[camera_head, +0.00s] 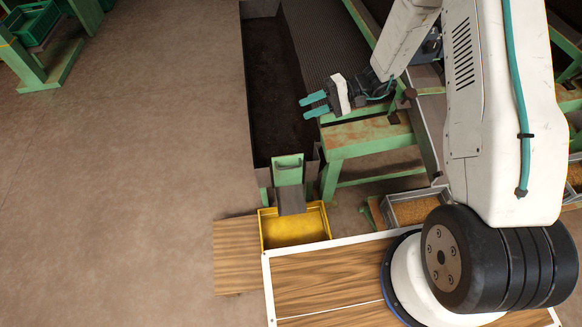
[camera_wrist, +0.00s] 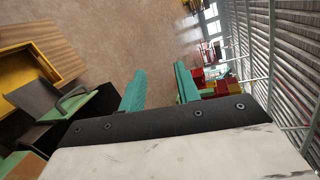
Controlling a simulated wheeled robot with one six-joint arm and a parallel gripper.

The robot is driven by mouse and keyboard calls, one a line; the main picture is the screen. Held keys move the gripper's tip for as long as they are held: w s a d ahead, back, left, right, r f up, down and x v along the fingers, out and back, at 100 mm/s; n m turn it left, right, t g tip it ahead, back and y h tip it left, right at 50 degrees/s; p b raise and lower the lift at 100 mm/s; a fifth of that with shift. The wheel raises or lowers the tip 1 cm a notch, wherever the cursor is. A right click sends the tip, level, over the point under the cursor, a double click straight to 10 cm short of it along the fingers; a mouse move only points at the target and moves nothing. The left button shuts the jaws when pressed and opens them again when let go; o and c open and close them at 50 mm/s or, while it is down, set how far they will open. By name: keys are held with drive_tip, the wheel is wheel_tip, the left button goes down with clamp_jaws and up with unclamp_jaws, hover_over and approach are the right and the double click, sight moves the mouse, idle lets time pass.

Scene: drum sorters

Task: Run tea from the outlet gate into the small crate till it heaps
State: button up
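The small yellow crate (camera_head: 294,245) stands under the outlet at the end of a long trough; its bare yellow floor shows, with no tea visible in it. It also shows in the wrist view (camera_wrist: 60,62). The outlet gate (camera_head: 288,174) is a green plate with a dark handle on top and a grey chute plate (camera_head: 291,200) below, reaching over the crate. The gate's handle (camera_wrist: 74,97) shows at left in the wrist view. Dark tea (camera_head: 270,90) lies in the trough. My gripper (camera_head: 307,106) is open and empty, with teal fingers apart, above and beyond the gate, touching nothing.
A green stand (camera_head: 365,140) is right of the trough, below my gripper. A grey crate of brown material (camera_head: 417,208) is right of the yellow crate. A wooden board (camera_head: 235,255) lies under the yellow crate.

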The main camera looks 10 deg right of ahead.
wheel_tip(320, 180, down, 15)
drive_tip(key=m+t+y, duration=0.2)
drive_tip(key=m+t, duration=0.1)
drive_tip(key=t, duration=0.1)
drive_tip(key=m+t+h, duration=0.1)
drive_tip(key=m+t, duration=0.2)
drive_tip(key=t, duration=0.2)
approach(291, 167)
drive_tip(key=x, duration=1)
drive_tip(key=shift+w+f, duration=0.1)
drive_tip(key=shift+f, duration=0.2)
clamp_jaws()
drive_tip(key=shift+r, duration=0.1)
